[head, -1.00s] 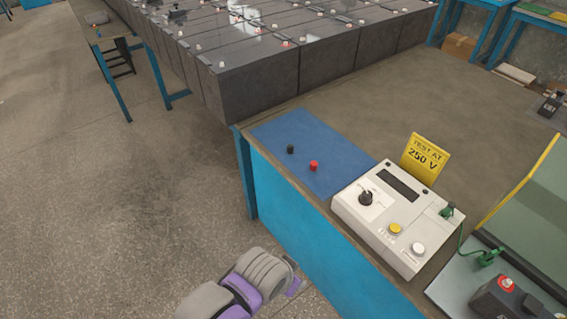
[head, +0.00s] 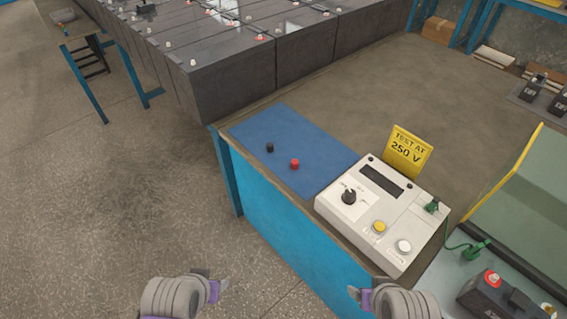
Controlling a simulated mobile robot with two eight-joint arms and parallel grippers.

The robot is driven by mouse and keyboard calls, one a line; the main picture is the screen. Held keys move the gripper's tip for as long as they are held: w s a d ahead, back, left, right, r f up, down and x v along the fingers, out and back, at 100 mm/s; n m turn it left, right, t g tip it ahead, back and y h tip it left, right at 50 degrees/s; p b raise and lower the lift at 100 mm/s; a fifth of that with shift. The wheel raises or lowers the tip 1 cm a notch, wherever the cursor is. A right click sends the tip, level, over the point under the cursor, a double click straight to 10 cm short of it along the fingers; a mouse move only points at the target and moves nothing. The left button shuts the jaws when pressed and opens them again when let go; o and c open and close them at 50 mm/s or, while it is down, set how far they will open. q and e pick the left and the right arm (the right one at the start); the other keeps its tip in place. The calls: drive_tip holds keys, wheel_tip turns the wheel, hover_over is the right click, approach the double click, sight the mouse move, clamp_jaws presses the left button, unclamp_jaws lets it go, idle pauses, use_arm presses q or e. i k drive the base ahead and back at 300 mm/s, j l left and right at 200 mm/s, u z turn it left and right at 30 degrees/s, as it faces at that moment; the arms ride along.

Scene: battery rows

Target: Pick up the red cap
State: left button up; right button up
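The red cap (head: 295,164) is small and round and sits on the blue mat (head: 325,148) at the near left end of the bench. A black cap (head: 270,148) sits just left of it, apart from it. My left gripper (head: 218,287) is at the bottom of the head view, over the floor beside the bench, well below the red cap in the picture. My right gripper (head: 357,293) is at the bottom, near the blue front panel of the bench. Both are away from the caps. Their fingers show too little to tell whether they are open.
A white tester (head: 345,208) with knobs and a yellow "TEST AT 250 V" sign (head: 408,150) stands right of the mat. A battery with a red cap (head: 493,279) is at lower right. Large grey batteries (head: 235,85) stand behind the mat. The bench behind the tester is clear.

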sight(295, 162)
drive_tip(key=i+j+z, duration=0.4)
drive_tip(key=j, duration=0.25)
drive_tip(key=i+j+z, duration=0.2)
drive_tip(key=j, duration=0.15)
drive_tip(key=i+j+z, duration=0.15)
drive_tip(key=j, duration=0.2)
drive_tip(key=j+z, duration=0.2)
drive_tip(key=j, duration=0.2)
